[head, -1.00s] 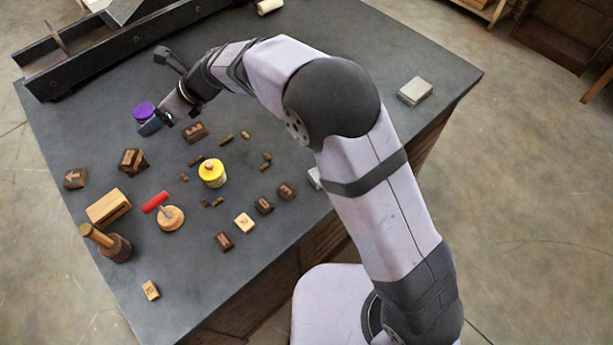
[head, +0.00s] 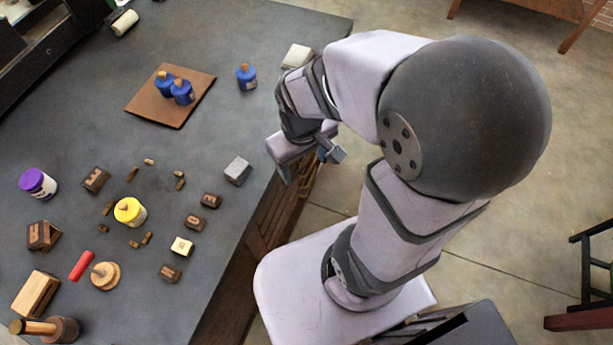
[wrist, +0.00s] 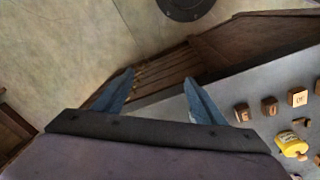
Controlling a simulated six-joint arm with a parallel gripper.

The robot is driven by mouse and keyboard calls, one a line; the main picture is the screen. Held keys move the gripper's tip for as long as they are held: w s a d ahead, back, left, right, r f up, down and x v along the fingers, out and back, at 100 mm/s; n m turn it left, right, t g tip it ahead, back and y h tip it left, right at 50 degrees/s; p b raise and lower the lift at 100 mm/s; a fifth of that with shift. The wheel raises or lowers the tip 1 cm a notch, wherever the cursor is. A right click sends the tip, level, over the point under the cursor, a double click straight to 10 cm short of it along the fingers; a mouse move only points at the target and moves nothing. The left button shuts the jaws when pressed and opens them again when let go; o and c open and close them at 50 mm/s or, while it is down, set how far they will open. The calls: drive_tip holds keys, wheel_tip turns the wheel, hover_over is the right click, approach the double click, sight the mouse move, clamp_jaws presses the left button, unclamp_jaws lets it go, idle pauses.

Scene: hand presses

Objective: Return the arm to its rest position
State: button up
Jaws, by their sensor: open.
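My gripper (wrist: 158,98) is open and empty in the wrist view, its two blue-grey fingers spread apart. Between and beyond them are the table's side, the wooden slats and the floor. In the head view my gripper (head: 312,170) is at the table's right edge, with my arm folded back toward my base. Its fingers are partly hidden by the wrist there.
A brown board (head: 142,103) with two blue jars is at the back, and another blue jar (head: 246,77) stands beside it. A grey block (head: 238,170) lies close to my gripper. The red-handled stamp (head: 104,274) is nearer the front left.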

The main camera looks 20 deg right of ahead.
drive_tip(key=s, duration=0.1)
drive_tip(key=s+m, duration=0.1)
drive_tip(key=s+m+g, duration=0.1)
drive_tip(key=shift+s+a+f+y, duration=0.25)
drive_tip(key=shift+s+a+y, duration=0.05)
drive_tip(key=shift+a+y, duration=0.1)
